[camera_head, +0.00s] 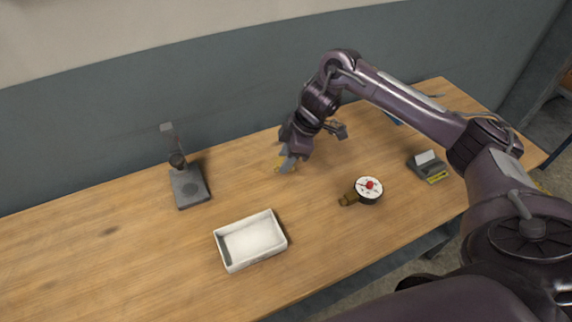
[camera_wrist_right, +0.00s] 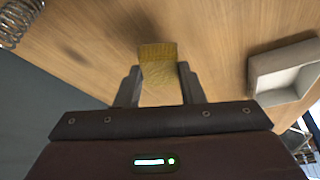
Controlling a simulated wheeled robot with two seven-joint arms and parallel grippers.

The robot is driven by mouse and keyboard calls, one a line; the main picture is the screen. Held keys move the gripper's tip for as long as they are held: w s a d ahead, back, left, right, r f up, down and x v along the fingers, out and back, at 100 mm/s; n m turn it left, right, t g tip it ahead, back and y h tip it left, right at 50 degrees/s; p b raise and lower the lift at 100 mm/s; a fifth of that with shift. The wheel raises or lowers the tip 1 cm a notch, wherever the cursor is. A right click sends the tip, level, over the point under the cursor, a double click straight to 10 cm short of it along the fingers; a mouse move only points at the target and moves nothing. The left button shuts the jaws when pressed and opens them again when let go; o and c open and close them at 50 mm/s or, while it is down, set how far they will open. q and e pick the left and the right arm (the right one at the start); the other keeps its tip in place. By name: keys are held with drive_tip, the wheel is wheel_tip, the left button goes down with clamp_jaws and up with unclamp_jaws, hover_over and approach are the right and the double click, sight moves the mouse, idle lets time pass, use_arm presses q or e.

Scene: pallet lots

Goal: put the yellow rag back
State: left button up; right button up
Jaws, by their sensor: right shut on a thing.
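The yellow rag (camera_wrist_right: 160,62) is a small folded cloth. In the right wrist view it sits between the two fingers of my right gripper (camera_wrist_right: 160,86), which is shut on it. In the head view the rag (camera_head: 279,165) shows as a small yellow patch at the tip of my right gripper (camera_head: 286,160), over the middle back of the wooden table. The gripper hides part of it, and I cannot tell whether the rag touches the table. My left gripper is not in view.
A white tray (camera_head: 224,250) stands on the table (camera_head: 120,250) at the front; it also shows in the wrist view (camera_wrist_right: 262,75). A grey stand (camera_head: 188,187) is at the back left. A round dial with a red knob (camera_head: 369,186) and a grey device (camera_head: 428,167) lie right.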

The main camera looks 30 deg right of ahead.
drive_tip(key=shift+f, duration=1.35)
drive_tip(key=shift+f, duration=0.1)
drive_tip(key=o, duration=0.9)
drive_tip(key=v, duration=0.5)
drive_tip(key=shift+w, duration=0.1)
drive_tip(key=p+v, duration=0.2)
drive_tip(key=v, duration=0.5)
